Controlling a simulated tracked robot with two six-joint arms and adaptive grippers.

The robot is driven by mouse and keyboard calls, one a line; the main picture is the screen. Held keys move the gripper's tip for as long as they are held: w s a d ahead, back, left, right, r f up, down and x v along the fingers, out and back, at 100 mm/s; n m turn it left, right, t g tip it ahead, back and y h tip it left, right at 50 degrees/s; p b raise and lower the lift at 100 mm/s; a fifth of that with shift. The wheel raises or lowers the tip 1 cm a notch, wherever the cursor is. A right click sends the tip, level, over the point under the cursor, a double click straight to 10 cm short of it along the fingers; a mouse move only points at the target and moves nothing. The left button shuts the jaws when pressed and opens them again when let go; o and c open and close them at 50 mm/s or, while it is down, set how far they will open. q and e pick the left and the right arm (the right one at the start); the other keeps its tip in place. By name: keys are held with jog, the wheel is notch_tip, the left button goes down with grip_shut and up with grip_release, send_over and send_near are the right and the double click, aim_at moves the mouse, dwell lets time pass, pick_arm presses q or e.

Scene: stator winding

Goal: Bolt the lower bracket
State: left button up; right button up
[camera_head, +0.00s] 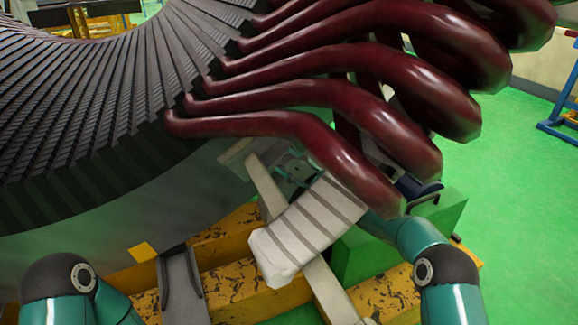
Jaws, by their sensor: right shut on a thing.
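A pale straight bar (330,292), which looks like the lower bracket, runs down from under the stator, behind a white banded piece (312,230). Its upper end meets a light grey plate (238,151) at the stator's edge. My right arm comes up from the lower right and passes behind the lowest dark red coil end (345,160). My right gripper (293,166) shows only in part, close to the bar's upper end, between the coil and the stator's underside. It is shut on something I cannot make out. No bolt shows clearly. My left arm shows at bottom left; its gripper is out of view.
The large slotted stator (110,110) fills the upper left, with several dark red coil ends jutting to the right. Worn yellow beams (230,235) and a green block (365,255) lie below. A blue stand (560,125) is at far right. Green floor (510,200) is clear on the right.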

jog(key=shift+f, duration=0.4)
jog(key=o, duration=1.1)
jog(key=shift+o, duration=0.3)
jog(key=shift+r, duration=0.15)
jog(key=v, duration=1.2)
